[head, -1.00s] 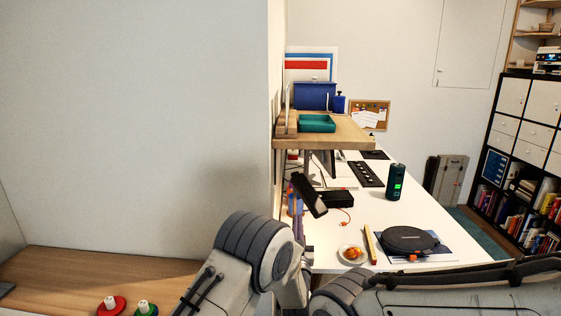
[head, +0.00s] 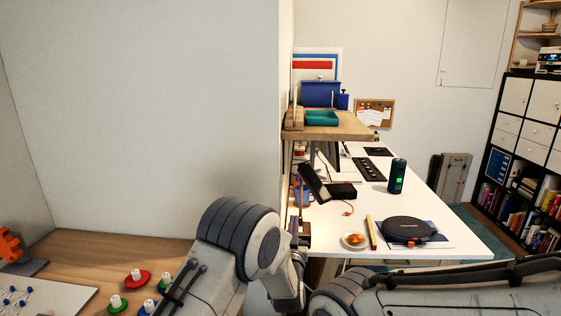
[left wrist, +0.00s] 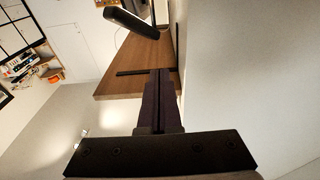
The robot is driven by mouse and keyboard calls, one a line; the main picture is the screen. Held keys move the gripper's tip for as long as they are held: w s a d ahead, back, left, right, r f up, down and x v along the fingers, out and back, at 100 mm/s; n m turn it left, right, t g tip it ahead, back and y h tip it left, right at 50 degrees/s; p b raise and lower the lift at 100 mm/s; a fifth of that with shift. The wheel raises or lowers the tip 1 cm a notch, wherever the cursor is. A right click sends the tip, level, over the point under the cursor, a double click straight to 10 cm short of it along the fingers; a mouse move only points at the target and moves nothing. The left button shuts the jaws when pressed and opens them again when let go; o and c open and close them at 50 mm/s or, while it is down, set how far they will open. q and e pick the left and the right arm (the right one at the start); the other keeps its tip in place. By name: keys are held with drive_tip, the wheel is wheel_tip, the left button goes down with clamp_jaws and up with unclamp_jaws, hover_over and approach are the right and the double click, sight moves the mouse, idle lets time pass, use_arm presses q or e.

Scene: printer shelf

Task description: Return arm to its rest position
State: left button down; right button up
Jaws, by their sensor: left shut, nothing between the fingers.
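My left arm rises from the bottom centre of the head view, beside the end of the pale wall. Its gripper (head: 299,232) shows small and partly hidden behind the arm's wrist, close to the left edge of the white desk (head: 456,243). In the left wrist view the dark purple fingers (left wrist: 158,95) are together with nothing between them. They point toward a brown wooden board (left wrist: 136,62) and appear apart from it. A grey link of mine crosses the bottom right of the head view; my right gripper does not show.
A raised wooden shelf (head: 348,130) holds a teal tray (head: 322,119). A dark lamp head (head: 313,183), a green-screened cylinder (head: 397,177), a black round device (head: 408,229) and a small plate (head: 345,241) are on or above the desk. Coloured pegs (head: 137,278) stand on the left table.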

use_arm(q)
drive_tip(key=s+a+f+g, duration=0.3)
drive_tip(key=s+a+g, duration=0.5)
drive_tip(key=a, duration=0.4)
drive_tip(key=s+a+f+g+y, duration=0.1)
drive_tip(key=s+a+g, duration=0.25)
drive_tip(key=s, duration=0.45)
drive_tip(key=s+a+f+n+g, duration=0.1)
drive_tip(key=s+a+f+g, duration=0.2)
drive_tip(key=s, duration=0.5)
drive_tip(key=s+a+g+y, duration=0.1)
drive_tip(key=s+a+g, duration=0.25)
drive_tip(key=s, duration=0.55)
drive_tip(key=s+d+f+m+g+h+b, duration=0.1)
drive_tip(key=s+d+f+m+b, duration=0.3)
drive_tip(key=s+d+f+b, duration=0.5)
drive_tip(key=s+d+f+m+g+b, duration=0.1)
drive_tip(key=s+d+f+m+b, duration=0.45)
drive_tip(key=b, duration=0.75)
wheel_tip(320, 180, up, 20)
drive_tip(key=w+n+p, duration=0.1)
drive_tip(key=n+p, duration=0.1)
drive_tip(key=p, duration=1.9)
drive_tip(key=shift+w+a+f, duration=0.15)
drive_tip(key=shift+w+a, duration=0.2)
drive_tip(key=shift+a, duration=0.05)
